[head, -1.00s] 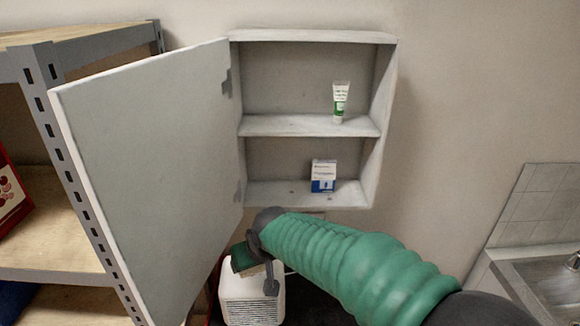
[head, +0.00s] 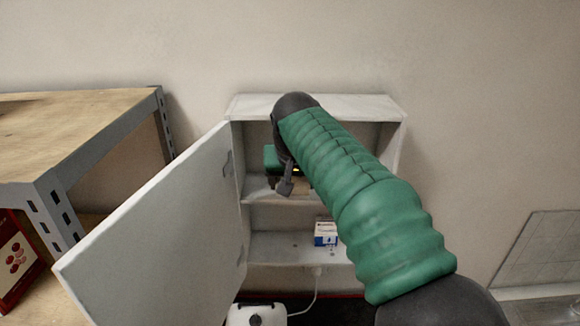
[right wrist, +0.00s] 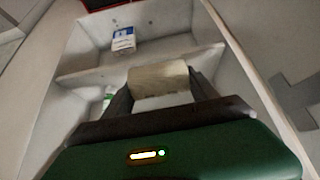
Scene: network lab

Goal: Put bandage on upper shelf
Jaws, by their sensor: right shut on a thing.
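My right gripper (head: 284,182) is inside the upper compartment of the white wall cabinet (head: 375,103), just above the upper shelf (head: 262,199). In the right wrist view the gripper (right wrist: 160,92) is shut on a beige and white bandage (right wrist: 158,78) between its fingers. The cabinet door (head: 165,230) stands open to the left. My left gripper is not in view.
A blue and white box (head: 326,234) stands on the lower shelf. A green and white tube (right wrist: 107,98) shows partly beside the gripper in the wrist view. A wooden rack (head: 75,120) stands left, and a white appliance (head: 256,315) sits below the cabinet.

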